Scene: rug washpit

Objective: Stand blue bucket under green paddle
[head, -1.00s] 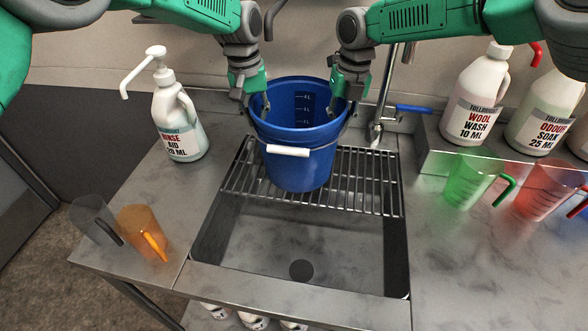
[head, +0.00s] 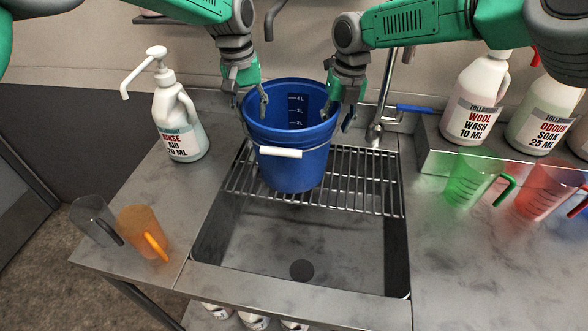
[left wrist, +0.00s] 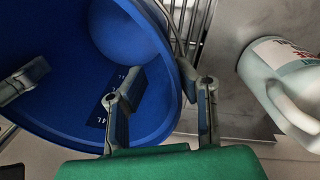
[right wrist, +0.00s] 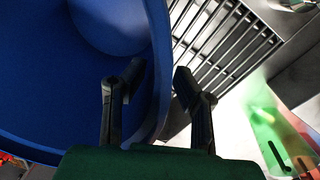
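The blue bucket (head: 300,165) stands upright on the wire rack over the sink, its white-gripped handle hanging at the front. My left gripper (head: 249,100) is at the bucket's left rim, my right gripper (head: 338,110) at its right rim. In the left wrist view my left fingers (left wrist: 165,85) are apart, one inside the wall and one outside. In the right wrist view my right fingers (right wrist: 160,75) straddle the rim with a narrower gap. Firm contact is not clear. No green paddle is identifiable; a tap with a blue paddle (head: 414,108) stands right of the bucket.
The rack (head: 365,185) covers the sink's back; its front basin (head: 300,240) is empty. A rinse aid bottle (head: 178,120) stands left. Grey and orange (head: 142,232) jugs sit front left. Green (head: 470,182) and red (head: 545,190) jugs and large bottles (head: 472,105) stand right.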

